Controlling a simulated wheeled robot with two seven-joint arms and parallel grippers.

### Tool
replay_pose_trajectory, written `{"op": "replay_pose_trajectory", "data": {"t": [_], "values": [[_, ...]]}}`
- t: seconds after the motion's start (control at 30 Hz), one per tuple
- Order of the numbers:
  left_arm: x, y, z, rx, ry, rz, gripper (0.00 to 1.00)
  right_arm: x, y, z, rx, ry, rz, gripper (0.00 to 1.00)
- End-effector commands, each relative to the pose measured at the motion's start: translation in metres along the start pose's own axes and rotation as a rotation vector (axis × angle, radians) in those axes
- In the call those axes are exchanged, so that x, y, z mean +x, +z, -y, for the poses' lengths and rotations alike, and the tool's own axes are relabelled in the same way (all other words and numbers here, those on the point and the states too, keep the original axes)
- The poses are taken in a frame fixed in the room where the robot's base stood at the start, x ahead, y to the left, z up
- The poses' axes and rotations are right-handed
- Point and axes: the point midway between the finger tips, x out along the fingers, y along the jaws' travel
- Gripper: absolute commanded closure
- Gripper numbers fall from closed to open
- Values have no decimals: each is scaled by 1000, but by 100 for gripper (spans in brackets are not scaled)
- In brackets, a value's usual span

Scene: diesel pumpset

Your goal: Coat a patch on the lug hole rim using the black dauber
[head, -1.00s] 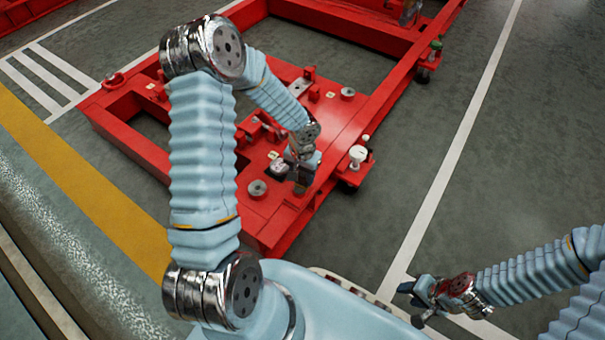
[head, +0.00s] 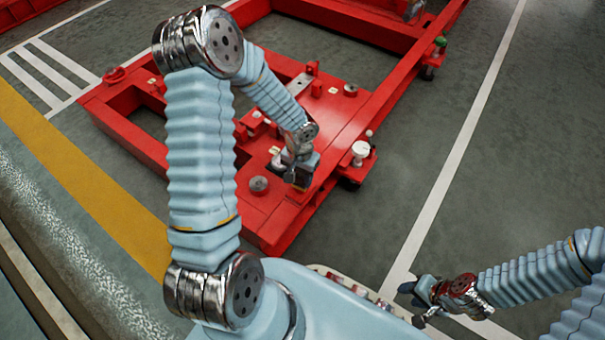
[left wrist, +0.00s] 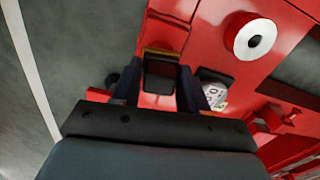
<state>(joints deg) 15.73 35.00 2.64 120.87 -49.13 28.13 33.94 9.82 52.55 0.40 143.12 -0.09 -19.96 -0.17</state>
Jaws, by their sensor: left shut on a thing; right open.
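My left gripper (head: 300,183) is over the near end of the red frame (head: 290,228). In the left wrist view its fingers (left wrist: 160,85) are shut on a dark block-like thing with a yellowish edge, likely the black dauber (left wrist: 161,72). Its working end cannot be made out. A pale ring with a dark centre on a round red boss, likely the lug hole rim (left wrist: 255,39), lies to the upper right, apart from the gripper. It seems to be the grey ring (head: 258,184) left of the gripper in the head view. My right gripper (head: 412,303) is open and empty, low at the right.
A pale round item (left wrist: 213,93) lies on the frame beside the left gripper. A white-topped post (head: 360,151) stands at the frame's right edge. Another grey ring (head: 350,90) is farther back. Red brackets rise left of the gripper. The floor at right is clear.

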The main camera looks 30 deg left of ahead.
Motion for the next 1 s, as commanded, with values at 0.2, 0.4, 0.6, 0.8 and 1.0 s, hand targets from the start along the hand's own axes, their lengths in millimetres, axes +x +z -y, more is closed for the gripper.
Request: {"op": "replay_pose_trajectory", "data": {"t": [0.2,0.4,0.6,0.8,1.0], "values": [[3,7,1,1,0,0,81,7,0,-3,0,0,0,57],[2,13,1,-1,0,0,81,12,0,-4,0,0,0,57],[-1,7,1,0,0,0,81,10,0,-4,0,0,0,57],[-2,0,0,0,0,-1,81,9,0,-3,0,0,0,57],[0,-8,-1,-1,1,0,81,11,0,-4,0,0,0,57]]}}
